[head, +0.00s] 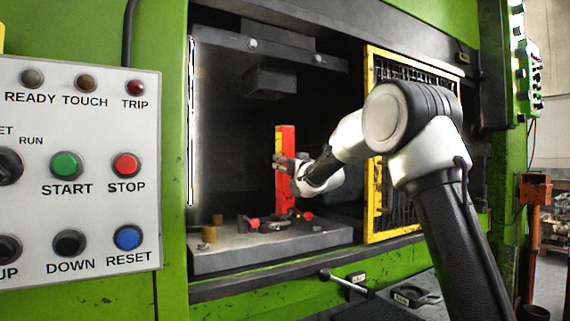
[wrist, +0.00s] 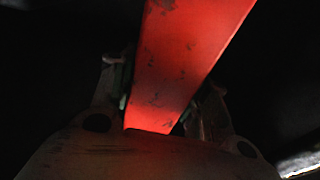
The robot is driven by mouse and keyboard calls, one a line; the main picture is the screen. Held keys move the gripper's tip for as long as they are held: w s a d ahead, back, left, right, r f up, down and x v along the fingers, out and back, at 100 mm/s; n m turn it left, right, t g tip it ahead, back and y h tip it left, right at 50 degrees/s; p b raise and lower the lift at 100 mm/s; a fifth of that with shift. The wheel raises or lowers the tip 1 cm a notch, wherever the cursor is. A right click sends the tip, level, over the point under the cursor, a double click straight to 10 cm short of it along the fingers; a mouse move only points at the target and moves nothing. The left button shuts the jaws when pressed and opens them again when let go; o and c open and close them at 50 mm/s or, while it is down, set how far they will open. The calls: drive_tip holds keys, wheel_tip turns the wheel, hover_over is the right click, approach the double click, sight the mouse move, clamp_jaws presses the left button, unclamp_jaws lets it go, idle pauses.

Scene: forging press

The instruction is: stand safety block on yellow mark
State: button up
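The safety block (head: 285,140) is a tall red bar with a yellow patch on its upper part. It stands upright, or close to it, inside the press over the grey bed (head: 230,258). My gripper (head: 281,163) is around the block at mid-height. In the wrist view the red block (wrist: 185,60) runs between the two fingers (wrist: 163,105), which appear to press on its sides. The block's foot is near small parts on the bed, and I cannot tell whether it touches the bed. I cannot make out the yellow mark.
The dark upper ram (head: 270,82) hangs above the block. A yellow mesh guard (head: 373,215) stands open at the right of the opening. Small red-ended parts (head: 253,223) and a brass-coloured cylinder (head: 209,234) sit on the bed. A control panel (head: 80,170) is at the left.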

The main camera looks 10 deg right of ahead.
drive_tip(key=o, duration=0.4)
drive_tip(key=s+d+f+m+g+h, duration=0.15)
drive_tip(key=s+d+f, duration=0.3)
drive_tip(key=s, duration=0.65)
drive_tip(key=s+d+f+m+g+h, duration=0.1)
drive_tip(key=s+d+f+g+h, duration=0.3)
drive_tip(key=s, duration=0.7)
drive_tip(key=s+d+f+m+g+h, duration=0.15)
drive_tip(key=s+d+f, duration=0.4)
drive_tip(key=s, duration=0.55)
drive_tip(key=s+f+g, duration=0.3)
drive_tip(key=s+f, duration=0.2)
drive_tip(key=s, duration=0.6)
drive_tip(key=s+f+g, duration=0.4)
drive_tip(key=s+f, duration=0.1)
drive_tip(key=s, duration=0.7)
drive_tip(key=shift+s+d+f+g+y, duration=0.3)
drive_tip(key=shift+d+f+y, duration=0.1)
drive_tip(key=shift+d, duration=0.05)
